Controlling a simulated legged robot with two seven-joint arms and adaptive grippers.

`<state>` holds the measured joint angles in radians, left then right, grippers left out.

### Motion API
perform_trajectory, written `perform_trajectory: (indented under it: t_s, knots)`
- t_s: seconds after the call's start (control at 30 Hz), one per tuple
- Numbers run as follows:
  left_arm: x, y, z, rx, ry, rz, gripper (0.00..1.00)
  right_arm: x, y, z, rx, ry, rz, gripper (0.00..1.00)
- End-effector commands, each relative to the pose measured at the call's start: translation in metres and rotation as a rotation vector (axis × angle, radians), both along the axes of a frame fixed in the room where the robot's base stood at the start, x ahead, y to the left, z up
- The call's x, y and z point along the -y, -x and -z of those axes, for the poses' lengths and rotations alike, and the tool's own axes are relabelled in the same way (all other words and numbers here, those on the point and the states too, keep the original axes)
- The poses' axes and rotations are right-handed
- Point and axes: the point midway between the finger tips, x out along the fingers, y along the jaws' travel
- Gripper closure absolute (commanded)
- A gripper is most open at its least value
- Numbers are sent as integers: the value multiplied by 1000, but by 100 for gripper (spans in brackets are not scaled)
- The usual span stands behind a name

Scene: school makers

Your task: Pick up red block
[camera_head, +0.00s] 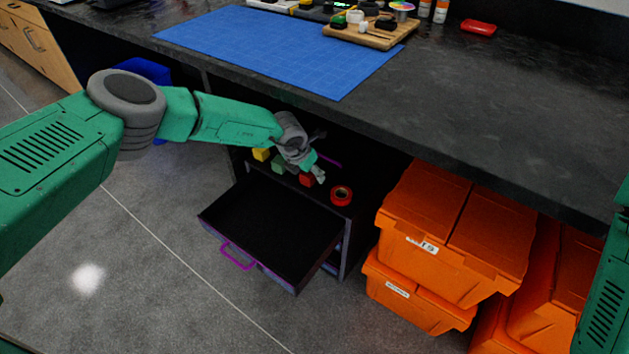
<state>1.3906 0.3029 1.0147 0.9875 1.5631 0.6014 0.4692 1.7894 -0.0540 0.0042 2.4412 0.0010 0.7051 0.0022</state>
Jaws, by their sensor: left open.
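The red block (306,180) sits on top of the small dark drawer cabinet (346,250) under the counter. It is small in view and partly covered by my left gripper. My left gripper (318,172) is open, right at the red block and just above it; whether the fingers touch it I cannot tell. A green block (279,167) and a yellow block (261,154) stand to the left on the same cabinet top. Of my right arm only a green link shows at the right edge; its gripper is out of view.
A red tape roll (341,195) lies right of the red block. The cabinet's empty drawer (270,225) is pulled out. The dark counter (480,110) overhangs the cabinet, with a blue mat (285,50) on top. Orange crates (455,235) stand at the right.

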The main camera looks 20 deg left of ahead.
Motion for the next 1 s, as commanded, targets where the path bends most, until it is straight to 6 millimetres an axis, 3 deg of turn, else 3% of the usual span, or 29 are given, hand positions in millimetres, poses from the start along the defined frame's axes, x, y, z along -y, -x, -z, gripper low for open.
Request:
perform_trajectory:
  t_s: [0.03, 0.13, 0.43, 0.47, 0.5, 0.6, 1.0]
  knots:
    - [-2, -1, 15, -1, -1, -4, 41, 0, 0, 13, 0, 0, 0, 60]
    - [-5, -2, 28, -1, 3, -6, 41, 0, 0, 23, 0, 0, 0, 60]
    - [-4, -3, 30, 0, -3, -7, 41, -1, 0, 25, 1, -1, -1, 60]
    - [-4, -3, 30, 0, -3, -7, 45, -1, 0, 25, 1, -1, -1, 60]
    - [-3, -3, 30, -1, -4, -7, 59, -1, 0, 24, 1, -1, -1, 60]
    - [-3, -3, 30, -1, -3, -7, 89, -1, 0, 25, 0, 0, -1, 60]
    - [-4, -3, 26, 0, 0, -7, 89, -1, 0, 23, 0, 0, -1, 60]
